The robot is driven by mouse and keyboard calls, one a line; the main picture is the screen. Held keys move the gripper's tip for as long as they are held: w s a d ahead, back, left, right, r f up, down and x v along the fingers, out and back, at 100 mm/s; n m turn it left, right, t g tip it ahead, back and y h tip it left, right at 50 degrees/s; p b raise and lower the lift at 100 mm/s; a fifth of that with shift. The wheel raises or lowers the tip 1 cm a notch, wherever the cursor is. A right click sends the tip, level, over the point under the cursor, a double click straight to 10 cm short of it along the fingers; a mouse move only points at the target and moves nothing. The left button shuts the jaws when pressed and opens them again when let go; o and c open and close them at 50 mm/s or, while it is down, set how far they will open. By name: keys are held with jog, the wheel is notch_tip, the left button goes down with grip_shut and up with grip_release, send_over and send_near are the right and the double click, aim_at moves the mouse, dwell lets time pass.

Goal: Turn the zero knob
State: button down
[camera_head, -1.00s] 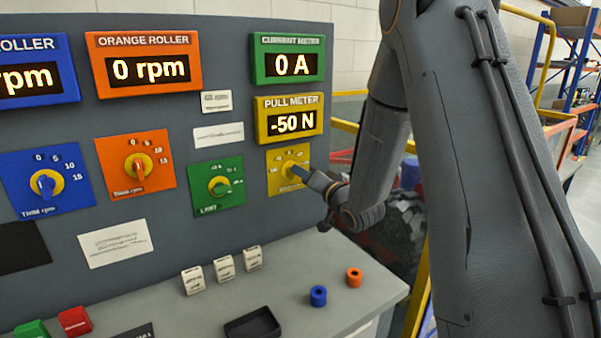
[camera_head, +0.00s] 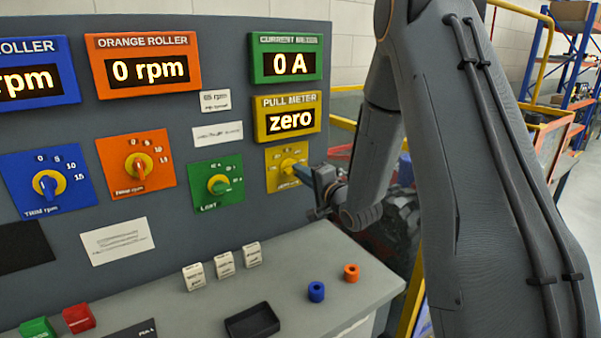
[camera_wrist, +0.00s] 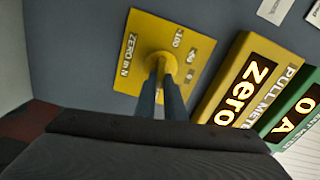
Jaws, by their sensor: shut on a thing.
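The zero knob (camera_wrist: 161,65) is a yellow knob on a yellow plate (camera_wrist: 135,45) marked "ZERO in N". The plate also shows on the panel in the head view (camera_head: 276,178), below the yellow pull meter (camera_head: 287,117). The pull meter reads "zero", and this also shows in the wrist view (camera_wrist: 240,90). My gripper (camera_wrist: 161,85) points at the panel, with its two narrow fingers shut on the knob. The fingers hide part of the knob and of the scale. In the head view my gripper (camera_head: 305,172) reaches the plate from the right.
Left of the plate are green (camera_head: 218,184), orange (camera_head: 137,164) and blue (camera_head: 47,184) knob plates. The green current meter (camera_head: 287,67) sits above. The desk below holds white blocks (camera_head: 223,264), a black tray (camera_head: 252,320), and blue (camera_head: 316,291) and orange (camera_head: 351,272) rings.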

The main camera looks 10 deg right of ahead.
dwell(0.4)
jog(key=c, duration=1.8)
grip_release()
jog(key=shift+c, duration=0.2)
jog(key=b+v, duration=0.2)
jog(key=v, duration=0.5)
jog(key=shift+s, duration=0.35)
jog(key=shift+d, duration=0.1)
